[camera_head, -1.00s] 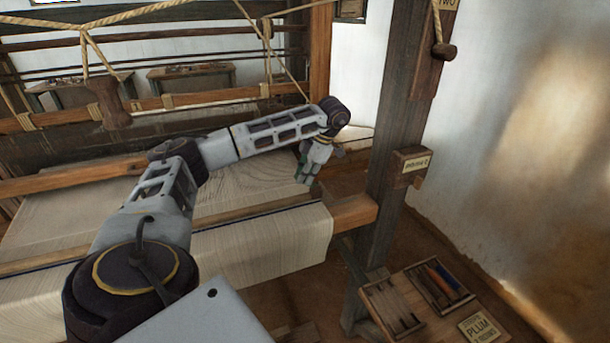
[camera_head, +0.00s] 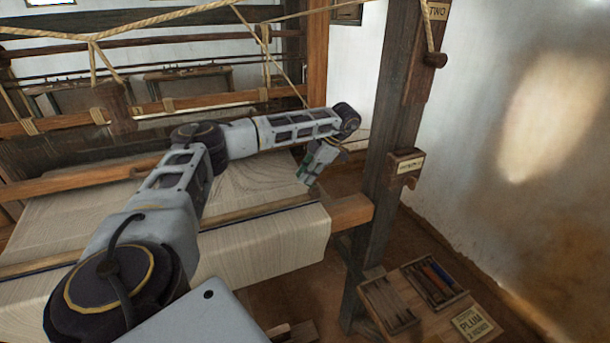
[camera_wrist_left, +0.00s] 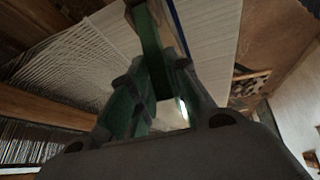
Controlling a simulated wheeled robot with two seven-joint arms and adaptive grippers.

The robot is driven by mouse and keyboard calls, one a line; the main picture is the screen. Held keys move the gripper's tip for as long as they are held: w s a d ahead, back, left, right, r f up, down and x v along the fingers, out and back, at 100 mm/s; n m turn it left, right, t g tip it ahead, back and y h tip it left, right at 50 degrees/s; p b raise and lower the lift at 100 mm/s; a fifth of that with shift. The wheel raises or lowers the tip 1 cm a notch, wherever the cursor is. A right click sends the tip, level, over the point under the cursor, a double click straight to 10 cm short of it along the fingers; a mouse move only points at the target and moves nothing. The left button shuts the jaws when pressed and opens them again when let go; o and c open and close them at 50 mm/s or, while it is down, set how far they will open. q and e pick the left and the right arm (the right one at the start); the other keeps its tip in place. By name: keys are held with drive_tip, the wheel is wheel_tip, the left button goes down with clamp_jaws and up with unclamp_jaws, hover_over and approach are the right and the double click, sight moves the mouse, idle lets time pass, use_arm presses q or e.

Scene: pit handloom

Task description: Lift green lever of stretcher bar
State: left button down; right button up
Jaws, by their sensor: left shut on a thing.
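My left gripper (camera_head: 308,178) is low over the right edge of the woven cloth (camera_head: 270,238), pointing down at a tilt. It also shows in the left wrist view (camera_wrist_left: 150,75), shut on the green lever (camera_wrist_left: 148,35), which stands between its fingers. In the head view the gripper hides most of the lever. The stretcher bar itself is hard to make out; a dark blue strip lies across the cloth near it. I cannot tell how far the lever is raised. My right gripper is not in view.
The loom's upright post (camera_head: 385,150) stands just right of my gripper, with a small labelled block (camera_head: 405,163) on it. Wooden beams and ropes cross above the warp at the back left. A tray of coloured sticks (camera_head: 435,282) stands at the lower right.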

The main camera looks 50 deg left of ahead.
use_arm(q)
drive_tip(key=shift+w+r, duration=0.1)
drive_tip(key=shift+w, duration=0.05)
idle(0.3)
drive_tip(key=c, duration=1.4)
unclamp_jaws()
drive_tip(key=shift+o, duration=0.2)
drive_tip(key=shift+d+r, duration=0.1)
drive_tip(key=v, duration=1.1)
drive_tip(key=shift+w+d+r, duration=0.2)
drive_tip(key=shift+w, duration=0.1)
